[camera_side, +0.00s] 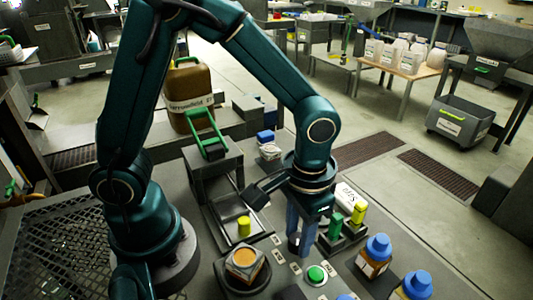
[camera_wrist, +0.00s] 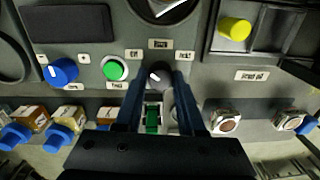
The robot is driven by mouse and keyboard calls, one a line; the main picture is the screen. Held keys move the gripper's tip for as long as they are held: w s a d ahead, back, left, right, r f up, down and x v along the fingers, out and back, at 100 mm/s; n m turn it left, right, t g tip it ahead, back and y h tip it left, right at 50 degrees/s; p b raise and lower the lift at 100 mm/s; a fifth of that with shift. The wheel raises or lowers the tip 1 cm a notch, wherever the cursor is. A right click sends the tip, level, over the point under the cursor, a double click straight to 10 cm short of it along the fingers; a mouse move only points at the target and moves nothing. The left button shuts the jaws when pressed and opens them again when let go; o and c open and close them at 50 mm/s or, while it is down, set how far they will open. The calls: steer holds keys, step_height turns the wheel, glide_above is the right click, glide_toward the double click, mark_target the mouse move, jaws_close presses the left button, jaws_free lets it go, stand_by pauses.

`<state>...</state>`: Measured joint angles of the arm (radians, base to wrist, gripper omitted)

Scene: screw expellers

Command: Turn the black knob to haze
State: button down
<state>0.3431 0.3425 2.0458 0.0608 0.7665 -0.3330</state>
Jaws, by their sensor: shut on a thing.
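The black knob (camera_wrist: 158,74) sits on the grey panel in the wrist view, with a short white mark on its face. My gripper (camera_wrist: 157,88) straddles it, one blue-grey finger on each side, shut on the knob. Small white labels surround it: one above (camera_wrist: 160,44), one upper left (camera_wrist: 133,54) and one upper right (camera_wrist: 184,56). Their print is too small to read surely, so I cannot tell which one says haze. In the side view my gripper (camera_side: 300,238) points straight down at the panel, and its fingers hide the knob.
A green button (camera_side: 316,274) is close beside my gripper; a blue knob (camera_wrist: 62,71) lies beyond it. A yellow knob (camera_side: 244,226) and a round dish (camera_side: 263,281) holding a jar are to the left.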

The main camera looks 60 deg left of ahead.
mark_target(297, 239)
steer(key=m, duration=1)
steer(key=shift+m, duration=0.3)
stand_by(0.4)
steer(key=c, duration=0.5)
jaws_free()
steer(key=shift+s+r, duration=0.1)
steer(key=shift+r, duration=2.5)
